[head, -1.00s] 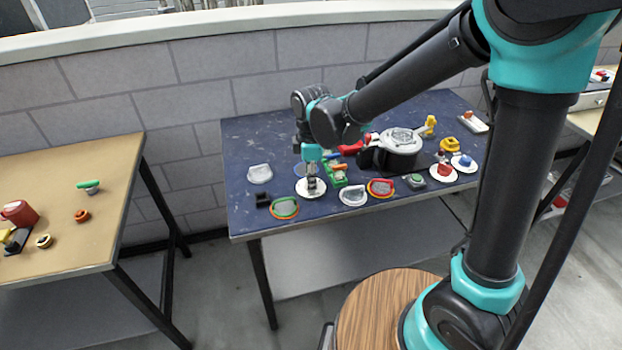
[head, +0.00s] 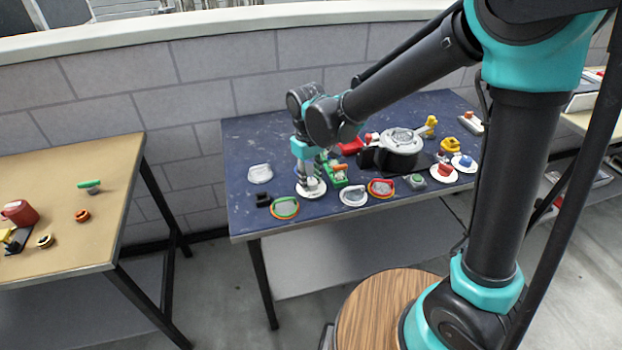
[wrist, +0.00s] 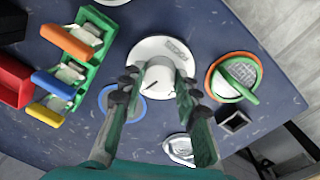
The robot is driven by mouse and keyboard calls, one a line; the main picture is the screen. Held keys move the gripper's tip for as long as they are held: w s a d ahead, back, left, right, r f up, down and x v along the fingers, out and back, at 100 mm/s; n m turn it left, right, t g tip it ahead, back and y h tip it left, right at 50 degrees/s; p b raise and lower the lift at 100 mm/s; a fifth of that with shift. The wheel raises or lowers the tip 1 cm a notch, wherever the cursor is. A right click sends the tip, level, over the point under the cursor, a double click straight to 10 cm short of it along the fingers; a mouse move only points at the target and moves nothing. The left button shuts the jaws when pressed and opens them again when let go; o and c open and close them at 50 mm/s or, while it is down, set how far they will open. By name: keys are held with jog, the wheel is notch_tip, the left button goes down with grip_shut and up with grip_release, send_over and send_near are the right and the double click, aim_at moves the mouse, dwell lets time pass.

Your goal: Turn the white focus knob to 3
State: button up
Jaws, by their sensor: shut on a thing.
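The white focus knob (wrist: 158,77) sits at the middle of a round white dial plate (wrist: 147,48). A dark pointer line shows on the knob and a small label on the plate; no numbers are readable. My gripper (wrist: 157,84) reaches the knob with one finger on each side and is shut on it. In the head view my gripper (head: 308,178) points down at the dial plate (head: 300,191) near the front of the blue table. The knob (head: 313,183) is partly hidden by the fingers there.
A green block with coloured levers (wrist: 70,62) stands left of the dial in the wrist view. A dial with a green handle (wrist: 236,79) and a small black box (wrist: 232,122) are to the right. A grey pot-like device (head: 400,145) stands farther right on the table (head: 250,140).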

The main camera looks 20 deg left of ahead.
jog(key=m, duration=0.4)
jog(key=shift+m, duration=0.3)
jog(key=shift+w+m, duration=0.1)
jog(key=shift+m, duration=2.1)
jog(key=o, duration=1.2)
jog(key=shift+c, duration=0.2)
notch_tip(320, 180, up, 12)
jog(key=shift+a, duration=0.3)
